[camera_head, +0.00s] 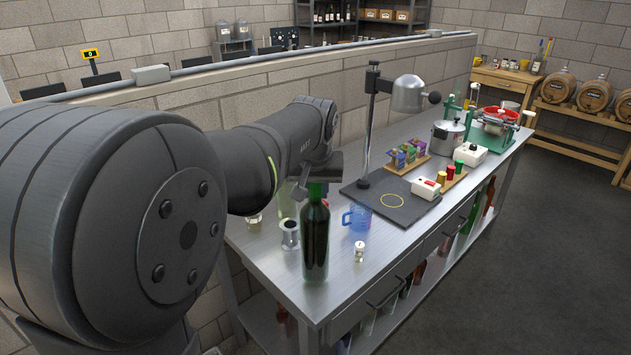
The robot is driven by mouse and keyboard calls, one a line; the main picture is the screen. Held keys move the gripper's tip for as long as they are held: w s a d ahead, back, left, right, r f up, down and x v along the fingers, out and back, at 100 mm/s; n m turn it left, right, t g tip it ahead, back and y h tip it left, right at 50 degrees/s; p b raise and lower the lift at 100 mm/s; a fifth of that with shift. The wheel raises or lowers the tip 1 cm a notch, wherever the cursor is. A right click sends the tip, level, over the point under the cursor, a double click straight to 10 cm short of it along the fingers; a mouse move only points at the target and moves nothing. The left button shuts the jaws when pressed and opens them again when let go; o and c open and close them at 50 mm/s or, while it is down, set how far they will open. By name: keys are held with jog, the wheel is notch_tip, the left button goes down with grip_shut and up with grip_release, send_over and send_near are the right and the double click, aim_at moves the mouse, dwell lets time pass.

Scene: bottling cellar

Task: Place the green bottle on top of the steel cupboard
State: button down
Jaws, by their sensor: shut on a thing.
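The green bottle (316,240) is dark, tall and upright near the front left end of the steel bench (268,262). My gripper (318,182) is at its neck, directly above the body, and is shut on it. The fingertips are small and partly hidden by the bottle top and my wrist. I cannot tell whether the bottle's base touches the bench or hangs slightly above it. I cannot make out a steel cupboard in this view.
A black-based stand (371,120) rises behind. A block wall (210,105) runs along the back. Dark floor (530,270) is clear at right.

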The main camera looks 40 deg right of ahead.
jog(key=shift+f, duration=1)
jog(key=c, duration=1.1)
grip_release()
jog(key=shift+f, duration=0.2)
jog(key=shift+r, duration=0.1)
jog(key=v, duration=1.1)
jog(key=shift+o, duration=1.1)
jog(key=shift+s+a+r, duration=0.1)
jog(key=shift+s+r, duration=0.05)
jog(key=shift+r, duration=0.2)
jog(key=o, duration=0.6)
jog(key=shift+r, duration=0.15)
